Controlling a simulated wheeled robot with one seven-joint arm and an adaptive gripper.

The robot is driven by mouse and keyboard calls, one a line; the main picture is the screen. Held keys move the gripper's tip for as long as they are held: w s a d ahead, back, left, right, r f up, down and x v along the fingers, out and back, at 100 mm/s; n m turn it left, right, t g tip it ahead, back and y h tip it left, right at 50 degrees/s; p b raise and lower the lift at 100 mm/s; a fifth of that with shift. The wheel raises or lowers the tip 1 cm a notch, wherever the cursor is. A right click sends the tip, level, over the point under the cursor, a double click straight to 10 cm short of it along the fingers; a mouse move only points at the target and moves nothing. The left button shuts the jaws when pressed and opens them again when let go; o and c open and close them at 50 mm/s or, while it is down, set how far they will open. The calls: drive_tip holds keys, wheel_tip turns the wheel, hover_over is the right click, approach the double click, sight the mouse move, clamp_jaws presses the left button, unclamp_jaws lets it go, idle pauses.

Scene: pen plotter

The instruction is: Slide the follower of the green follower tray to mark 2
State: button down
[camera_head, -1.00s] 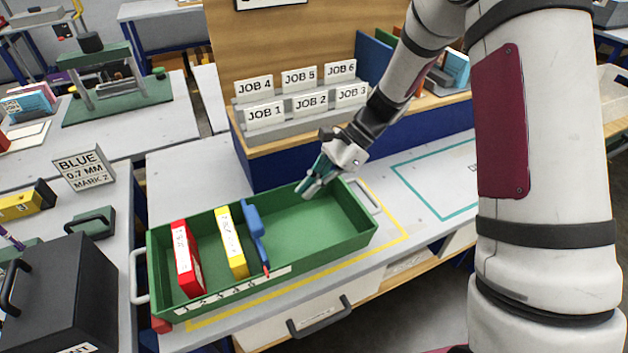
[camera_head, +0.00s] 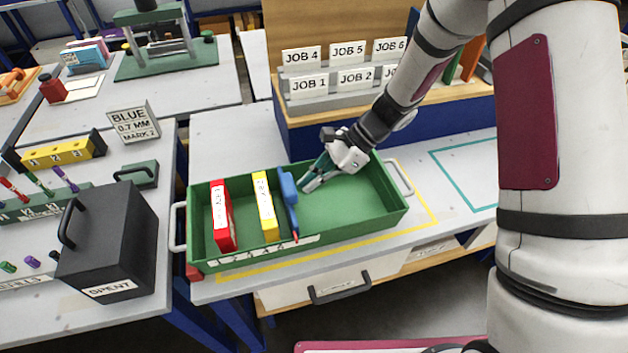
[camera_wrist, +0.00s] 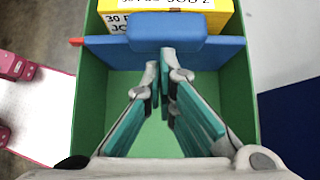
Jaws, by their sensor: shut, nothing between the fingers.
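The green follower tray (camera_head: 345,205) lies on the grey table inside a yellow outline. Its blue follower (camera_head: 289,197) stands across the tray, its red pointer tip over the numbered strip (camera_head: 262,254) on the front wall, at the strip's right part. A yellow box (camera_head: 265,207) and a red box (camera_head: 221,216) stand to its left. My gripper (camera_head: 307,186) is low in the tray, on the follower's right side. In the wrist view the shut fingertips (camera_wrist: 167,62) are close to the blue follower (camera_wrist: 112,50); I cannot tell whether they touch it. The yellow box (camera_wrist: 215,20) shows behind it.
A wooden job rack (camera_head: 335,88) with job cards stands behind the tray. A black SPENT box (camera_head: 110,245), a yellow numbered block (camera_head: 62,155) and a sign reading BLUE 0.7 MM MARK 2 (camera_head: 134,122) are at left. The tray's right half is empty.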

sight(292, 185)
drive_tip(key=a, duration=0.2)
drive_tip(key=s+a, duration=0.1)
drive_tip(key=a, duration=0.1)
drive_tip(key=shift+s+a, duration=0.15)
drive_tip(key=shift+s, duration=0.05)
